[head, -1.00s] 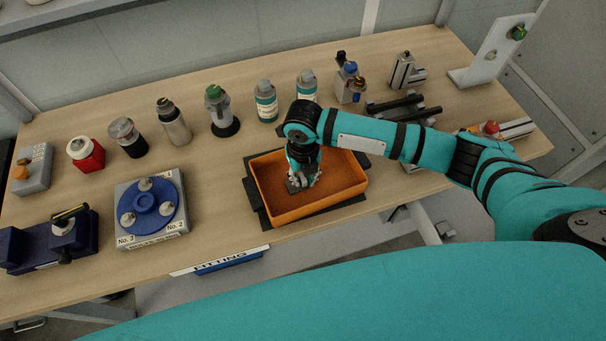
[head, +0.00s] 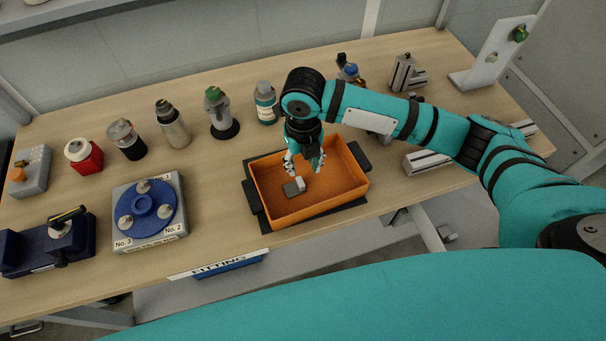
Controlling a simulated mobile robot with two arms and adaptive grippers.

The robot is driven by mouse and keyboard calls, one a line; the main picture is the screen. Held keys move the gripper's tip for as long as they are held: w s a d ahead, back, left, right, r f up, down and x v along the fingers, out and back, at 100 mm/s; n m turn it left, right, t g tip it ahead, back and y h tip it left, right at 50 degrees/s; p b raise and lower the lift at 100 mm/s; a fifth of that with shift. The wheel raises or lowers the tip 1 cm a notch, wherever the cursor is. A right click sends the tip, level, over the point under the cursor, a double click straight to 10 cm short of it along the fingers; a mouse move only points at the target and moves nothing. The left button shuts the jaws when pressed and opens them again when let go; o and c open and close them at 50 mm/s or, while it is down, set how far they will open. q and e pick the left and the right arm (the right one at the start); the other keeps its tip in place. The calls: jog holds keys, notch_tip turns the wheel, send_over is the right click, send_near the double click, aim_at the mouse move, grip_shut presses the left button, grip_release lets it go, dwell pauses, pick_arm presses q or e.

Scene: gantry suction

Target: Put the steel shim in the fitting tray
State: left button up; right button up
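An orange tray (head: 345,186) sits on a dark mat near the front edge of the bench, behind a sign reading FITTING. A small grey metal block (head: 294,187), which looks like the steel shim, lies on the tray floor left of its middle. My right gripper (head: 305,170) is above the tray, just over the grey block and apart from it. Its fingers are spread, with nothing between them. My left gripper is not in view.
A blue turntable (head: 168,205) with several suction cups stands left of the tray. Bottles and jars, including a red jar (head: 84,156), line the back. A dark blue fixture (head: 50,247) is at far left. Bare bench lies between turntable and tray.

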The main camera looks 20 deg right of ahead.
jog(key=shift+r, duration=2.35)
jog(key=shift+f, duration=0.1)
